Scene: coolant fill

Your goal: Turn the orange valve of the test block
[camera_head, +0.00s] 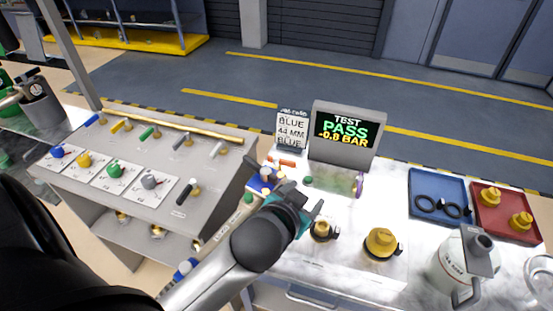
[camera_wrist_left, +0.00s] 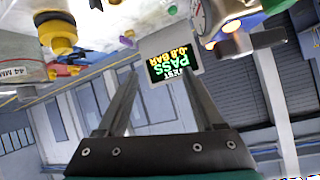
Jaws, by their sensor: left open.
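A small orange handle (camera_head: 287,163) shows in the head view, below the white label sign and left of the test display (camera_head: 345,138). It looks like the orange valve, but the block under it is largely hidden by my arm. My left gripper (camera_head: 311,203) is over the white bench, in front of this handle and apart from it. In the left wrist view the two fingers (camera_wrist_left: 163,85) are spread with nothing between them. The display (camera_wrist_left: 172,66) shows upside down beyond them, reading PASS, -0.8 BAR. My right gripper is not in view.
Brass caps (camera_head: 381,243) stand on the bench near my gripper. A blue tray (camera_head: 437,181) with black rings, a red tray (camera_head: 488,190) with brass parts and a white jug (camera_head: 463,262) are at the right. A panel of coloured valves (camera_head: 135,165) is left.

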